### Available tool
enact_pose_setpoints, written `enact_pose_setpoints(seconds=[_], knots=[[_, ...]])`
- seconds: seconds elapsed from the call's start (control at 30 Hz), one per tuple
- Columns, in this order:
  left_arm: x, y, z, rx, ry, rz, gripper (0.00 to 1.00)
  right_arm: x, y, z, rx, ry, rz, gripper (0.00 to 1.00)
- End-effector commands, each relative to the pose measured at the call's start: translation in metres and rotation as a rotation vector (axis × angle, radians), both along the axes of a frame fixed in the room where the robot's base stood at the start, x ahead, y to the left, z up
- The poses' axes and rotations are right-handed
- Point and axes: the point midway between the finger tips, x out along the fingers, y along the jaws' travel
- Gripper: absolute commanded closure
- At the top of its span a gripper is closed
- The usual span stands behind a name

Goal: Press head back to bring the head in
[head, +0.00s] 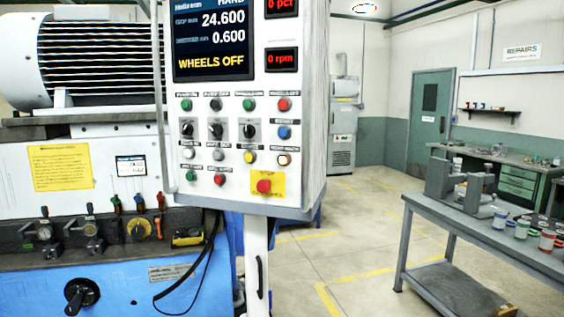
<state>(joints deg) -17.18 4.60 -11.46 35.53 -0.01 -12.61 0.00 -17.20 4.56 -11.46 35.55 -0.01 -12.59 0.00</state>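The control panel (240,130) stands at the middle left on a white post, with its face towards me. Its screen (210,40) reads 24.600, 0.600 and "WHEELS OFF". Below are rows of small buttons: green, black and red at the top, three black selector knobs (216,130) with a blue button (284,132), then white, yellow (249,157) and a pale orange-ringed button (283,159), then green and red. The button labels are too small to read, so I cannot tell which is head back. Neither gripper is in view.
A red mushroom button (263,186) on a yellow plate sits at the panel's lower right. The grinder (60,190), with levers and a crank, fills the left. A grey table (480,230) with cups stands at right. Between them the floor (340,240) is open.

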Motion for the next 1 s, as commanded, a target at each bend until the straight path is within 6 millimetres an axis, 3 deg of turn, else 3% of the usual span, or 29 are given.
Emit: enact_pose_setpoints(seconds=[0.03, 0.17, 1.0], knots=[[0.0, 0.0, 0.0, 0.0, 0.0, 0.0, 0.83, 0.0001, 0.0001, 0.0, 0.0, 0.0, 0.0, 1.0], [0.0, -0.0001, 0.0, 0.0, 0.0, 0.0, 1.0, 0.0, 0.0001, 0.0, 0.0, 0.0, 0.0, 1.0], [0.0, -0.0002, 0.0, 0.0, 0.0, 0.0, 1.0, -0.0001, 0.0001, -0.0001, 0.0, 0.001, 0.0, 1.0]])
